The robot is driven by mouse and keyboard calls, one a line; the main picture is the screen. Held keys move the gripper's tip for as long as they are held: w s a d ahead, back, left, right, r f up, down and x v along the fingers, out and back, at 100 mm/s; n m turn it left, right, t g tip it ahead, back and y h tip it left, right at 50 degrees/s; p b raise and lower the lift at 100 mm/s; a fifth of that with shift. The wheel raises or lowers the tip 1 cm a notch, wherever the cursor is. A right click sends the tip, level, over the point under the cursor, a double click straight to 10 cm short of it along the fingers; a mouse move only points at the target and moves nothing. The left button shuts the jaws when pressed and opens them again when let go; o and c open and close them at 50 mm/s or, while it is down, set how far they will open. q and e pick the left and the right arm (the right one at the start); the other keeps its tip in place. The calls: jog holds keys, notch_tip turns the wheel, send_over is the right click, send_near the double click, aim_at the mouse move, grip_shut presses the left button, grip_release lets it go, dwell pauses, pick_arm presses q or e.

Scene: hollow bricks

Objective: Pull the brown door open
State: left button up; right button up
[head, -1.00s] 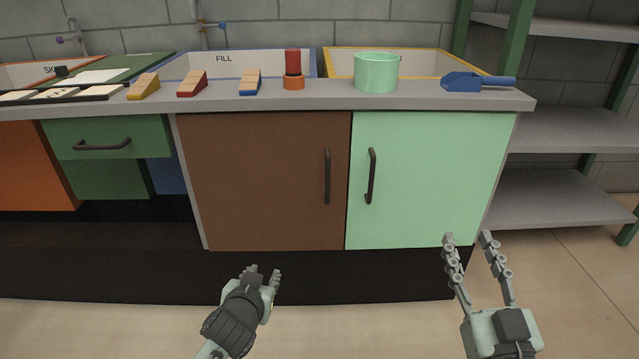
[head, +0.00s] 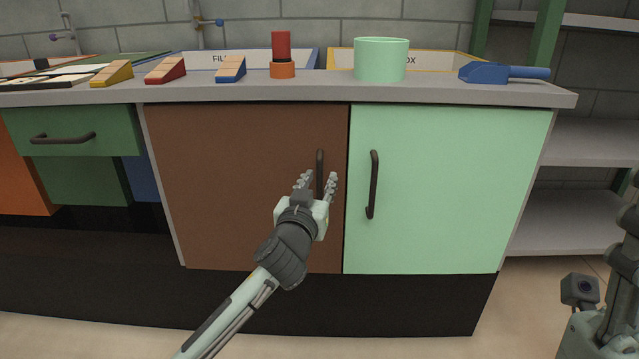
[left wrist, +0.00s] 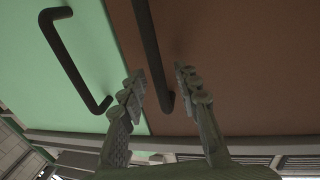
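The brown door (head: 230,190) is shut, flush beside the green door, in the cabinet under the counter. Its dark upright bar handle (head: 320,165) is near the door's right edge. My left gripper (head: 318,178) is open in front of this handle and hides its lower part. In the left wrist view the brown door's handle (left wrist: 150,50) reaches down between the two open fingers (left wrist: 155,88), with no clear contact on either side. My right gripper is out of the head view; only part of my right arm shows at the right edge.
The mint green door (head: 450,190) with its own dark handle (head: 373,185) is close on the right. A green drawer (head: 75,130) is on the left. The counter (head: 300,92) above holds wedges, a red and orange piece, a green cup (head: 381,60) and a blue scoop (head: 490,73).

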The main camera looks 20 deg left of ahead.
pick_arm(q)
jog(key=shift+w, duration=0.35)
grip_shut()
